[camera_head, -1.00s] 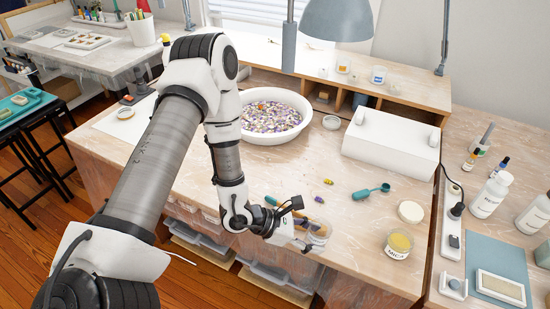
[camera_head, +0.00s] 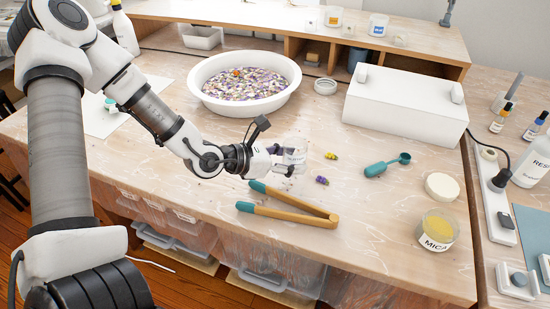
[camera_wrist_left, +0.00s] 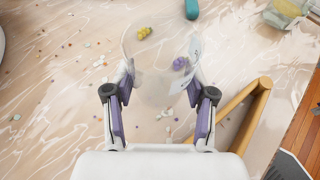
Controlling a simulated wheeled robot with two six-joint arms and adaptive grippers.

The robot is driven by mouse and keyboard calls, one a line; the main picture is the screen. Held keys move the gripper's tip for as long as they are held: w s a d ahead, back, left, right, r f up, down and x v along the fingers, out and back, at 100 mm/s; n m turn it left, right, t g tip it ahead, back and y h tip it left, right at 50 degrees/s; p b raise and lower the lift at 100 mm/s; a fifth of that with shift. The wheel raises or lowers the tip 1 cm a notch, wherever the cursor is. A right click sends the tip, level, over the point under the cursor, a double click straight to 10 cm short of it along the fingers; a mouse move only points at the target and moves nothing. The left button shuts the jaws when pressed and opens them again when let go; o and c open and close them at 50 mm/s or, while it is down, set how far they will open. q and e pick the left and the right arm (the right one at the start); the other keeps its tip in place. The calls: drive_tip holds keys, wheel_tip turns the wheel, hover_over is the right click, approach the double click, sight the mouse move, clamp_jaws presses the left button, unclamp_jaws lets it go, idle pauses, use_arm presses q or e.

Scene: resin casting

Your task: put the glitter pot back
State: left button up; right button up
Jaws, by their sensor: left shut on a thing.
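My left gripper (camera_head: 293,166) is shut on a clear pot (camera_head: 294,152) with a white label, which I take for the glitter pot, above the middle of the workbench. In the left wrist view, the see-through pot (camera_wrist_left: 193,72) sits between the two fingers (camera_wrist_left: 160,105), and the bench shows through it. It looks empty or nearly so. Whether it touches the bench I cannot tell. My right gripper is in no view.
Wooden tongs (camera_head: 290,212) lie in front of my gripper. A small yellow piece (camera_head: 331,156), a purple piece (camera_head: 322,180) and a teal scoop (camera_head: 388,165) lie to its right. A mica jar (camera_head: 437,230) and white lid (camera_head: 442,187) stand farther right. A white bowl (camera_head: 207,90) of colourful bits stands behind.

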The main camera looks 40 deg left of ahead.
use_arm(q)
drive_tip(key=w+a, duration=0.1)
drive_tip(key=a, duration=0.3)
drive_tip(key=w+a, duration=0.1)
drive_tip(key=a, duration=0.1)
drive_tip(key=shift+w+a+f, duration=0.25)
drive_tip(key=shift+w, duration=0.1)
wheel_tip(320, 180, down, 4)
drive_tip(key=shift+s+r+b, duration=0.15)
drive_tip(key=shift+r+b, duration=0.1)
drive_tip(key=shift+b, duration=0.75)
drive_tip(key=shift+f, duration=0.15)
drive_tip(key=shift+f, duration=0.1)
drive_tip(key=o, duration=1.1)
drive_tip(key=shift+o, duration=0.2)
